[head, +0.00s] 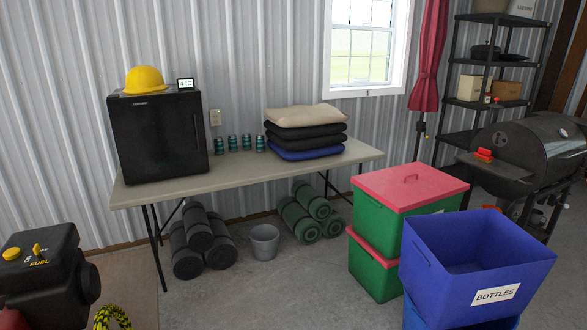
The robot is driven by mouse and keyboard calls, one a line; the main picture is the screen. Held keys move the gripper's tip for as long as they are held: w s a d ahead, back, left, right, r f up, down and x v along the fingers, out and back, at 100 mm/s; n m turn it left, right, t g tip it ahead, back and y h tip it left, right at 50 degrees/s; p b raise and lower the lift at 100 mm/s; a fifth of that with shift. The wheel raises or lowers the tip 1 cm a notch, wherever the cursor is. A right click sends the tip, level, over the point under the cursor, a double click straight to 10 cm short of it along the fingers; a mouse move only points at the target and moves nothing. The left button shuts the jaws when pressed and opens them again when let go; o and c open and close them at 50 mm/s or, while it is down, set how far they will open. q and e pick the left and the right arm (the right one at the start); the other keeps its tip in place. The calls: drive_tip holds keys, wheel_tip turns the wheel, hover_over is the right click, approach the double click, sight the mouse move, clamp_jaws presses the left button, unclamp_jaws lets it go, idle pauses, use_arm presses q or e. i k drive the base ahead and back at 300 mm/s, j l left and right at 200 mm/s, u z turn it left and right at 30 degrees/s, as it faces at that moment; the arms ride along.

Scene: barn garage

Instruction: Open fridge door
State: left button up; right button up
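A small black fridge (155,138) stands on the left end of a folding table (235,172) against the wall. Its door faces me and looks shut, with a slim vertical handle (197,132) near the door's right edge. A yellow hard hat (144,80) and a small digital display (185,84) sit on top of the fridge. Neither of my grippers is in the head view.
Several cans (246,142) and a stack of folded cloths (304,130) are on the table. Rolled mats and a grey bucket (265,241) lie beneath. A blue bin (475,255) and green bins (405,210) stand right; a black fuel can (45,275) is front left. Floor shows between.

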sight(157, 136)
drive_tip(key=i+j+u, duration=0.1)
drive_tip(key=i+u, duration=0.15)
drive_tip(key=i, duration=0.55)
drive_tip(key=i+u, duration=0.25)
drive_tip(key=i, duration=0.55)
drive_tip(key=i+l+u, duration=0.2)
drive_tip(key=i, duration=0.6)
